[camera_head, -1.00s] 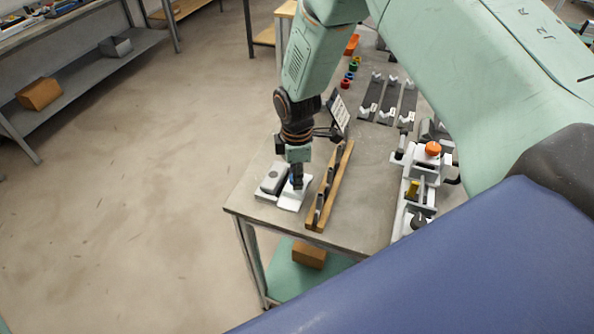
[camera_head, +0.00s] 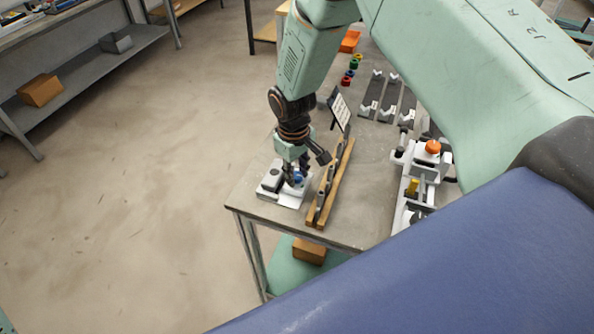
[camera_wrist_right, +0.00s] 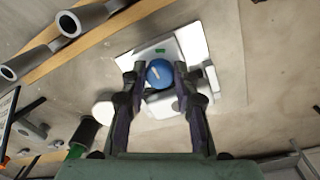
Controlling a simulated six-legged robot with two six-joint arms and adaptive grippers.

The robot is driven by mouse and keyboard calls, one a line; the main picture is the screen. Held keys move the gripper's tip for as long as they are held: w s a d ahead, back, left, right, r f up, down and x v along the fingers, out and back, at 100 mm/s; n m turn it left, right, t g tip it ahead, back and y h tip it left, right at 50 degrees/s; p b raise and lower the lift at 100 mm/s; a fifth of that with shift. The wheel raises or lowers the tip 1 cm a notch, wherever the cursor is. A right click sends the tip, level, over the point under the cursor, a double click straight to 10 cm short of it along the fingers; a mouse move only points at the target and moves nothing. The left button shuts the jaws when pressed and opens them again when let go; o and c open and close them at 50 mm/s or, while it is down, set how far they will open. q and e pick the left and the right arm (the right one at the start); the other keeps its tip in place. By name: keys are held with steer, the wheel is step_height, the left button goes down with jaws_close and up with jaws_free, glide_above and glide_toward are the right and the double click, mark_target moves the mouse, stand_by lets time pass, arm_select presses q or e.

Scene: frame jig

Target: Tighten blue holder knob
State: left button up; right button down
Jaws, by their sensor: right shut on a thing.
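The blue knob (camera_wrist_right: 159,73) sits on a white holder (camera_wrist_right: 192,41) and shows between my fingers in the right wrist view. It also shows as a small blue spot under the gripper in the head view (camera_head: 298,177). My right gripper (camera_wrist_right: 154,70) points down with its two fingers on either side of the knob, shut on it. In the head view the right gripper (camera_head: 295,178) stands over the white holder (camera_head: 291,200) near the table's left front edge. A pale mark shows on top of the knob. My left gripper is not in view.
A wooden rack (camera_head: 316,222) with several grey tubes stands just right of the holder. A small tilted sign (camera_head: 340,109) is behind it. A white jig with an orange knob (camera_head: 432,147) stands farther right. Several coloured rings (camera_head: 350,75) lie at the back.

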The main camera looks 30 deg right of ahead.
steer(key=shift+w+r+m, duration=0.15)
steer(key=shift+w+m, duration=0.05)
steer(key=shift+m, duration=0.85)
steer(key=shift+w+r+m, duration=0.1)
steer(key=shift+w+m, duration=0.1)
steer(key=shift+m, duration=0.85)
steer(key=c, duration=1.4)
jaws_free()
steer(key=shift+o, duration=0.5)
steer(key=shift+s+f, duration=0.1)
steer(key=shift+s, duration=0.1)
step_height(320, 180, up, 12)
steer(key=shift+a, duration=0.35)
